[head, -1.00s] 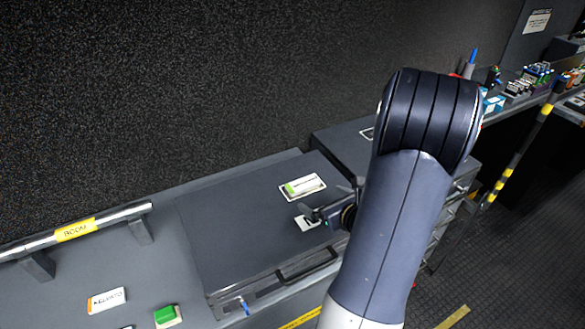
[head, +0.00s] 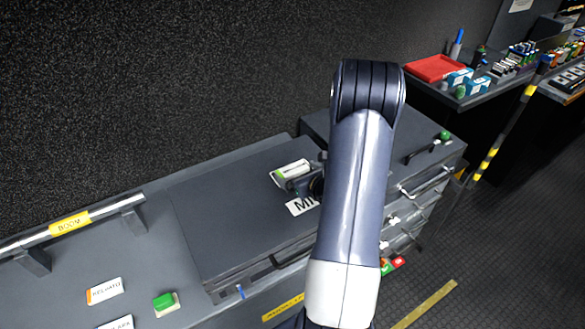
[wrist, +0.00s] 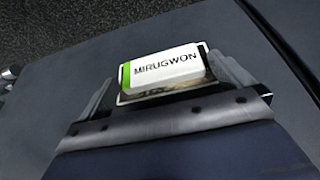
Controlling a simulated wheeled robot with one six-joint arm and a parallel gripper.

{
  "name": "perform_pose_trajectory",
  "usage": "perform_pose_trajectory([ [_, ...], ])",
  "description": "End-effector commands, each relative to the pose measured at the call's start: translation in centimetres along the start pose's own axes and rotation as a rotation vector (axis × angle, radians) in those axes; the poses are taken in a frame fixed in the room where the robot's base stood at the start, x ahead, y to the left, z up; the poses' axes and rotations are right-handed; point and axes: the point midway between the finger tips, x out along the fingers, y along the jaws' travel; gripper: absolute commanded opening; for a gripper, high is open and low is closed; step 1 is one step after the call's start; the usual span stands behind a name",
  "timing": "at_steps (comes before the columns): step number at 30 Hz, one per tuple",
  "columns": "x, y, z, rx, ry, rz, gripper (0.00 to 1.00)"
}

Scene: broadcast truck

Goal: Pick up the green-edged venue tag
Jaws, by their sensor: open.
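The green-edged venue tag (head: 292,169) is a white block with a green left end, lying on the dark flat lid (head: 225,215). In the wrist view the tag (wrist: 168,66) reads "MIRUGWON" and lies on a pale-bordered patch. My gripper (head: 289,184) is open at the tag's near side, low over the lid. In the wrist view its grey fingers reach toward the tag's two ends, and the gripper body hides the near part of the lid. I cannot tell whether the fingers touch the tag.
A white label (head: 300,206) lies just in front, partly hidden by my arm. An orange-edged tag (head: 104,291) and a green block (head: 165,302) lie at the lower left. A rail marked BOOM (head: 70,224) runs behind them. A red tray (head: 435,68) stands at the upper right.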

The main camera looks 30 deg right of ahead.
Motion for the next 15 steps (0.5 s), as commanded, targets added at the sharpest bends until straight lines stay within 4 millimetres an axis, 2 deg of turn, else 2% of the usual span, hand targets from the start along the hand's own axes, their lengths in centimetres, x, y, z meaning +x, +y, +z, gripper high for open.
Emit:
perform_pose_trajectory([
  [4, 0.87, 0.02, -0.01, 0.001, 0.001, 0.000, 1.00],
  [11, 0.94, 0.01, -0.05, 0.000, 0.000, -0.001, 1.00],
  [15, 0.93, 0.00, -0.04, 0.000, 0.000, -0.001, 0.89],
])
